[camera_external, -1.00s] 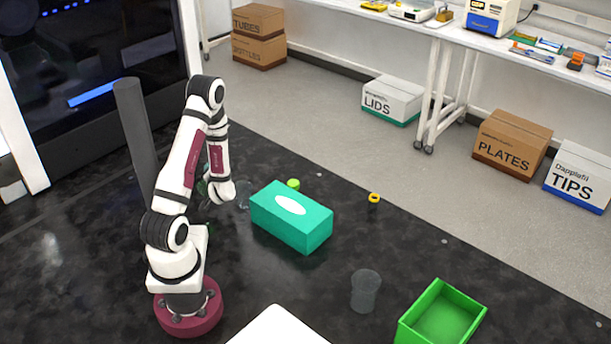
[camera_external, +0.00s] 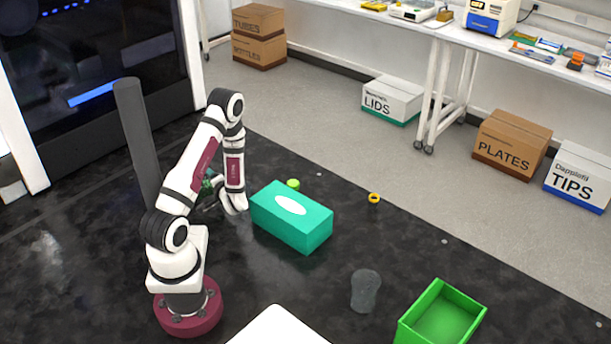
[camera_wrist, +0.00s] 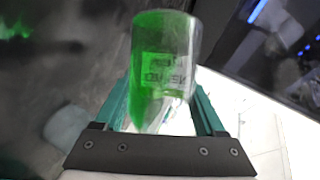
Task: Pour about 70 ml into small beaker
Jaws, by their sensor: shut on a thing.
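In the wrist view my gripper (camera_wrist: 165,125) is shut on a clear glass vessel (camera_wrist: 180,62) with printed markings. Green liquid (camera_wrist: 148,70) lies along its left side and across its upper part, so the vessel appears tilted. In the external view my gripper (camera_external: 208,190) is left of the teal box, mostly behind my arm, and the held vessel is hardly visible. A clear, greyish vessel (camera_external: 365,290) stands on the dark bench right of centre. I cannot tell whether it is the small beaker. A blurred pale shape (camera_wrist: 66,126) lies left of the gripper in the wrist view.
A teal box (camera_external: 291,217) stands right of my gripper, with a small green item (camera_external: 293,184) behind it. A yellow ring (camera_external: 374,198) lies farther right. A green open bin (camera_external: 442,312) is at front right. Bench between box and bin is mostly clear.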

